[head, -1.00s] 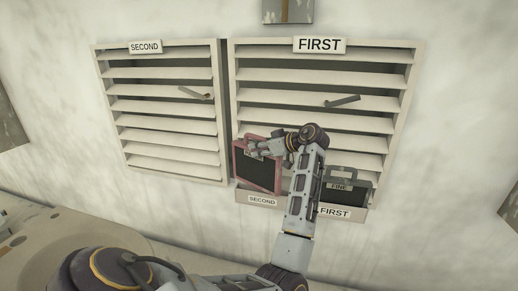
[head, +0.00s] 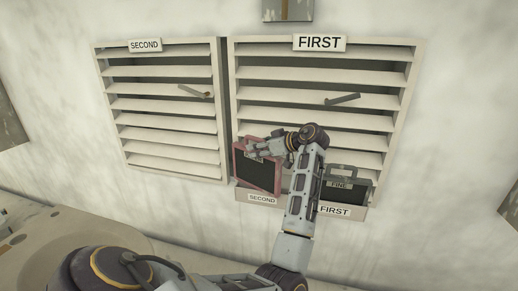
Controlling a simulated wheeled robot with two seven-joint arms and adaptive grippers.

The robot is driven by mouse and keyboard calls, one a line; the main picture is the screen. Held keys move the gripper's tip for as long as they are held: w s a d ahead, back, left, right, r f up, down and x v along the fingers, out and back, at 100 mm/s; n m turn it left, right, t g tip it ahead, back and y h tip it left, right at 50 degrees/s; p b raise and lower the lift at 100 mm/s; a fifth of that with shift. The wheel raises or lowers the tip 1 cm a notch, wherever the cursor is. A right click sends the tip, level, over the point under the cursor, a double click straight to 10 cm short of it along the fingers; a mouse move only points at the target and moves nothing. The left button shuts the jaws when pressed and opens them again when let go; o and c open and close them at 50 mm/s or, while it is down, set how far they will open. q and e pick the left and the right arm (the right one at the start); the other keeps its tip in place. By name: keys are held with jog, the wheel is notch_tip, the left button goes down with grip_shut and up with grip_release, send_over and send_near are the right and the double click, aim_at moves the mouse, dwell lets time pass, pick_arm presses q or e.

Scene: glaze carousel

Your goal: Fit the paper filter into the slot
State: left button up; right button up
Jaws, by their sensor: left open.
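A red-framed filter (head: 256,174) with a dark panel stands tilted in the left part of the low holder, above a SECOND label (head: 262,198). Its own tag is mostly covered, so I cannot read whether it is the paper one. My left gripper (head: 254,147) is open at the filter's top edge, with its fingers around or just in front of the handle; I cannot tell whether they touch. A dark grey filter (head: 345,191) marked FINE stands in the right part, above a FIRST label (head: 335,211). My right gripper is out of view.
Two louvred panels are on the wall: SECOND (head: 145,46) at left and FIRST (head: 319,43) at right, each with a lever, (head: 193,91) and (head: 343,99). My left forearm covers the middle of the holder (head: 350,229). A counter lies at lower left.

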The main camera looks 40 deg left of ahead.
pick_arm(q)
jog(key=shift+r, duration=0.1)
jog(key=shift+r+p, duration=0.5)
jog(key=shift+r, duration=0.05)
jog(key=b+v, duration=0.2)
jog(key=v, duration=1)
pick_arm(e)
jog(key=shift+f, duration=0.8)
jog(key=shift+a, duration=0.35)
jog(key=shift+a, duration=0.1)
